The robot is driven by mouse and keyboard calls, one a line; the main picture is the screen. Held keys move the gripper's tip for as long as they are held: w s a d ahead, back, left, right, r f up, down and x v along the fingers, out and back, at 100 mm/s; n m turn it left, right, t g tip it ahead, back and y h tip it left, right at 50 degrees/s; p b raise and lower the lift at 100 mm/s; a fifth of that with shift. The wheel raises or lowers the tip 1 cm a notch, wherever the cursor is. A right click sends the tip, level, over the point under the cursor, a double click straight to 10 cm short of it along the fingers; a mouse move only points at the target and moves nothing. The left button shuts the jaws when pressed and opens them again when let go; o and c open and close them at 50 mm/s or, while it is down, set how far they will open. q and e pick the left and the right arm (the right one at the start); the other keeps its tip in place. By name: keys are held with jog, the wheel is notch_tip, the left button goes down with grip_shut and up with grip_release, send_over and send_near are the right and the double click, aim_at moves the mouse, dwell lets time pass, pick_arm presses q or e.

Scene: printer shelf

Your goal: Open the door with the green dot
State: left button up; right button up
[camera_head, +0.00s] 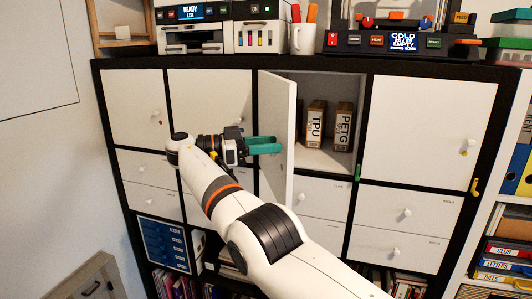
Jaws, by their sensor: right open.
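A white door (284,110) in the middle of the shelf's upper row stands open, swung out toward me with its left edge at the shelf. My right gripper (263,146) has green fingers and is in front of this door's left part, pointing right. The fingers are open with nothing seen between them; I cannot tell whether they touch the door. Part of the door is hidden behind the fingers. My left gripper is not in view.
Boxes marked TPU (315,124) and PETG (342,127) stand in the open compartment. A small green piece (358,172) is on the frame at its lower right. A closed door with a yellow dot (425,130) is to the right. Printers and a mug (304,39) stand on top.

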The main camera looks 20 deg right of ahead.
aim_at(283, 110)
notch_tip(283, 110, up, 7)
jog(key=p, duration=0.5)
jog(key=shift+s+f+p, duration=0.1)
jog(key=shift+f+p, duration=0.05)
jog(key=shift+p, duration=0.2)
jog(key=shift+r+p, duration=0.65)
jog(key=shift+p, duration=0.15)
jog(key=shift+c, duration=0.2)
